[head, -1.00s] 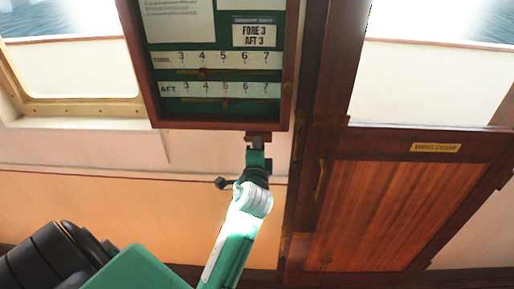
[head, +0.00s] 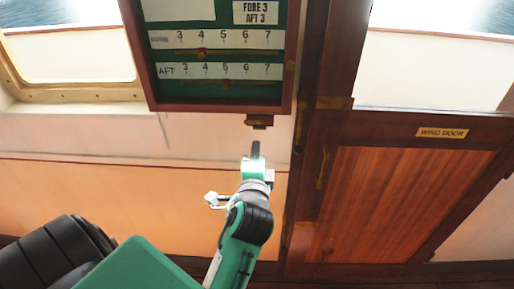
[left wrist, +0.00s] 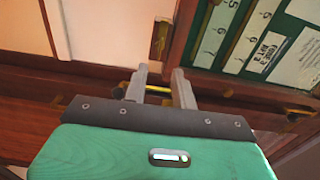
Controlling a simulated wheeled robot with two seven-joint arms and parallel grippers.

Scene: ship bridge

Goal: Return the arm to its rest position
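My left gripper (head: 255,147) is a little below the draught board (head: 290,95) in the head view, apart from the small brass catch (head: 260,121) under its lower edge. In the left wrist view its two grey fingers (left wrist: 161,74) stand apart with nothing held between them. The arm (head: 238,245) rises from the bottom middle of the head view, bent at a dark joint. The board also shows in the left wrist view (left wrist: 232,75), at the upper right. My right gripper is not in view.
The wooden wing door (head: 395,200) with a brass plate (head: 442,132) and a vertical handle (head: 322,168) stands right of the arm. A window (head: 70,60) is at the upper left. The pale wall panel (head: 110,205) left of the arm is clear.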

